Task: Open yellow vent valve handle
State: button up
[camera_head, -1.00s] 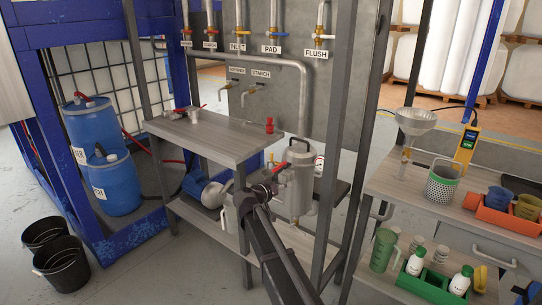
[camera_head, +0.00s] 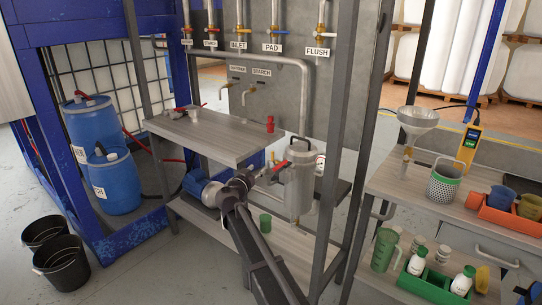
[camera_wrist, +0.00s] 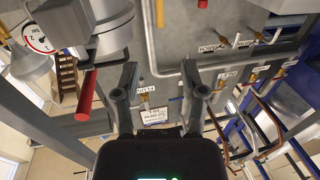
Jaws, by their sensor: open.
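A small yellow piece (camera_head: 272,157) shows behind the grey metal vessel (camera_head: 299,190) on the rack; I cannot tell whether it is the vent valve handle. A yellow piece (camera_wrist: 160,13) also shows at the top of the wrist view, beyond my fingertips. The vessel has a red lever (camera_head: 279,166), seen in the wrist view as a red bar (camera_wrist: 87,95) left of my gripper. My gripper (camera_wrist: 158,72) is open and empty, its fingers apart from the pipes beyond. In the head view my arm reaches left of the vessel and its fingertips are hard to make out.
A grey pipe (camera_head: 306,95) runs down to the vessel. A grey shelf (camera_head: 215,138) and dark rack posts (camera_head: 335,130) crowd the space. A blue pump (camera_head: 195,183) and a green cup (camera_head: 265,223) sit on the lower shelf. A pressure gauge (camera_wrist: 38,38) is at upper left in the wrist view.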

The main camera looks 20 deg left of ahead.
aim_at(272, 155)
jog(key=w, duration=0.4)
jog(key=w+d, duration=0.1)
jog(key=w, duration=0.8)
jog(key=shift+w+d, duration=0.35)
grip_shut()
